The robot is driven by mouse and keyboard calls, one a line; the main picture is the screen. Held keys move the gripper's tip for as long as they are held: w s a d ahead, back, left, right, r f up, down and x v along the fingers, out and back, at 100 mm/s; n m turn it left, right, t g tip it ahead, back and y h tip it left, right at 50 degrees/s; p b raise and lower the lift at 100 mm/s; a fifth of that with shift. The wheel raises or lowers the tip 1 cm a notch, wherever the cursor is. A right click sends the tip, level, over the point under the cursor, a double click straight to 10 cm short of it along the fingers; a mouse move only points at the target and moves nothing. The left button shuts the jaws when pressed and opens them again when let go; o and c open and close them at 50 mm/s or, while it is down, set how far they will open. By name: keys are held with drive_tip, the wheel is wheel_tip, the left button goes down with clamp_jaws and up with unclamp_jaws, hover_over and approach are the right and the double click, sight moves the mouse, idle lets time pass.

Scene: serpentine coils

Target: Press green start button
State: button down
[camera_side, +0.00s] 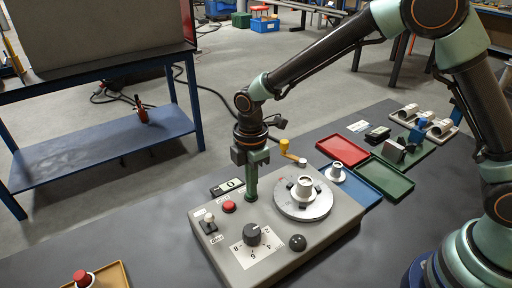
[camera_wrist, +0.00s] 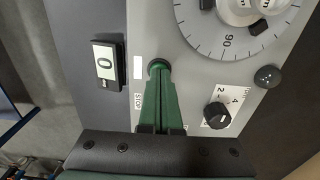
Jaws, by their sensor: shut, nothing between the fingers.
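The grey control panel (camera_side: 225,250) lies on the dark table. My gripper (camera_side: 251,198) points straight down with its green fingers shut and empty, its tips at the panel's top between the red button (camera_side: 229,206) and the dial. In the wrist view, my gripper (camera_wrist: 158,72) ends at a small round dark green piece (camera_wrist: 158,64), which appears to be the green start button. It is mostly covered by the fingertips. I cannot tell whether it is touched or pressed down. In the side view the green button is hidden behind the fingers.
A round dial (camera_side: 290,208), black pointer knob (camera_side: 252,234), black ball knob (camera_side: 297,243) and toggle switch (camera_side: 209,225) stand on the panel. A counter (camera_wrist: 108,65) reads 0. Red (camera_side: 343,150) and green (camera_side: 385,180) trays lie to the right.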

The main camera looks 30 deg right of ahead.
drive_tip(key=shift+s+f, duration=0.1)
drive_tip(key=shift+f, duration=1.05)
wheel_tip(320, 180, up, 15)
drive_tip(key=shift+w, duration=0.35)
drive_tip(key=shift+a, duration=0.1)
drive_tip(key=s+d+r+m+t, duration=0.2)
drive_tip(key=s+d+m, duration=0.4)
drive_tip(key=d+m, duration=0.3)
drive_tip(key=s+d+r+m+t, duration=0.3)
drive_tip(key=s+d+r+m, duration=0.1)
drive_tip(key=s+d+m, duration=0.3)
drive_tip(key=shift+s+d+m+t, duration=0.2)
drive_tip(key=shift+d+m+t, duration=0.1)
drive_tip(key=shift+d+m, duration=0.8)
